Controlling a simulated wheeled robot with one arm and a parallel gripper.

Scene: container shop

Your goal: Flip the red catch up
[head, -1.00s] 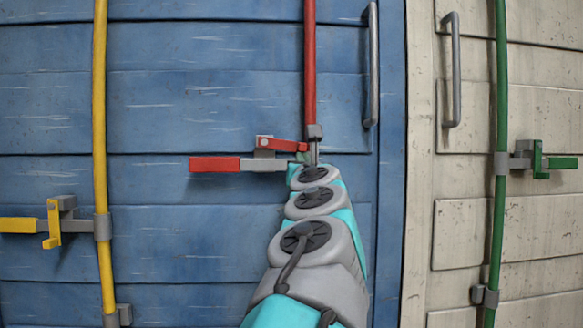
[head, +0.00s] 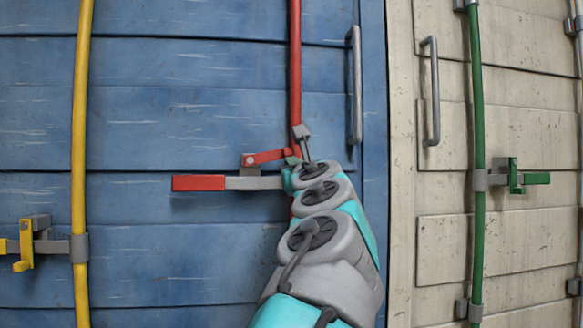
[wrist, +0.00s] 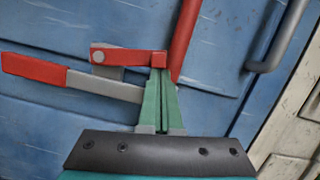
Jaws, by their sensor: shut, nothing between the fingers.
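The red catch (head: 268,157) is a short red bar pivoted on a grey bracket beside the red locking rod (head: 295,65) on the blue door. My gripper (head: 293,160) is shut and empty at the catch's free end, largely hidden by my arm in the head view. In the wrist view the green fingertips (wrist: 160,74) are together just under the free end of the catch (wrist: 132,57), seemingly touching it.
A yellow rod (head: 82,130) with its yellow catch (head: 26,245) stands at left. A grey grab handle (head: 355,85) is right of the red rod. On the pale container at right are a green rod (head: 478,110) and green catch (head: 515,177).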

